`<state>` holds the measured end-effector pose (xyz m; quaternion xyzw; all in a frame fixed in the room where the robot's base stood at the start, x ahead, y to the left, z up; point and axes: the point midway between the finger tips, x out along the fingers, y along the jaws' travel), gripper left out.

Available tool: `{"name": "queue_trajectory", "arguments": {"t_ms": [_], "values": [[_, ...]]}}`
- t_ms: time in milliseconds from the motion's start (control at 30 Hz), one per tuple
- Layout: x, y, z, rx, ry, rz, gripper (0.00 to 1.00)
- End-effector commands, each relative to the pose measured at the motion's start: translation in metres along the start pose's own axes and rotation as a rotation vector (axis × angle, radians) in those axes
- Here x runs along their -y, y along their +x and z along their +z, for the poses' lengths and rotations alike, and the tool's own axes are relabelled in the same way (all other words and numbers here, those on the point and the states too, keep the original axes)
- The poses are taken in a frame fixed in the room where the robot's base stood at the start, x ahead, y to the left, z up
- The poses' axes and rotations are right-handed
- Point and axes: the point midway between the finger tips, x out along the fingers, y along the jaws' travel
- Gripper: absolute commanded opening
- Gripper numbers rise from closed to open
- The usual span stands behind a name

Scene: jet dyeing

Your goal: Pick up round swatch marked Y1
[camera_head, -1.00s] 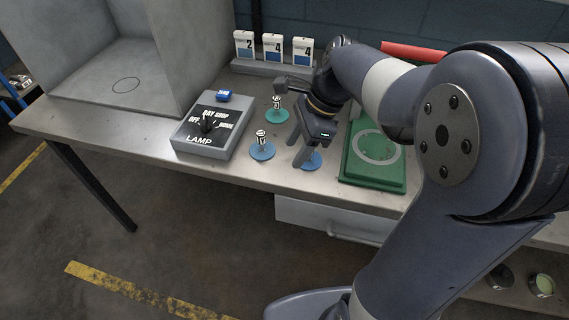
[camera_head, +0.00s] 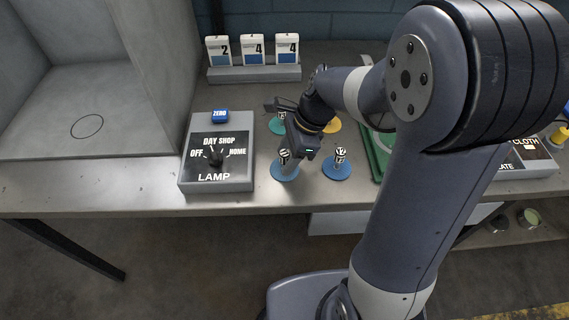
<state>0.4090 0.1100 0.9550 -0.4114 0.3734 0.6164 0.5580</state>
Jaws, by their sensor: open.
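Several round swatches with upright labelled posts stand on the bench. A blue one (camera_head: 284,173) is at front left and another blue one (camera_head: 337,171) is to its right, its label seeming to read Y2. A teal one (camera_head: 277,126) is behind, and a yellow-orange one (camera_head: 333,127) shows partly behind my wrist. I cannot make out Y1 on any label. My gripper (camera_head: 282,127) is open and empty above the left swatches, its fingers spread over the teal and front-left blue ones and hiding parts of them. I cannot tell its exact height.
The lamp switch box (camera_head: 218,185) stands close left of the swatches, with a blue ZERO block (camera_head: 220,116) on its back. A rack (camera_head: 255,74) with number cards stands behind. A green plate (camera_head: 377,159) is to the right, partly behind my arm. A grey booth (camera_head: 165,80) fills the left.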

Motion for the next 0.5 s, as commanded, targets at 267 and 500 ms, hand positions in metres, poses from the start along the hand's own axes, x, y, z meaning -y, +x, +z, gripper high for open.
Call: {"name": "queue_trajectory", "arguments": {"t_ms": [267,500], "values": [[-0.0001,0.0132,0.0002,0.000,0.000,-0.001,0.48],[0.0000,0.0128,0.0001,0.000,0.000,-0.001,0.36]]}}
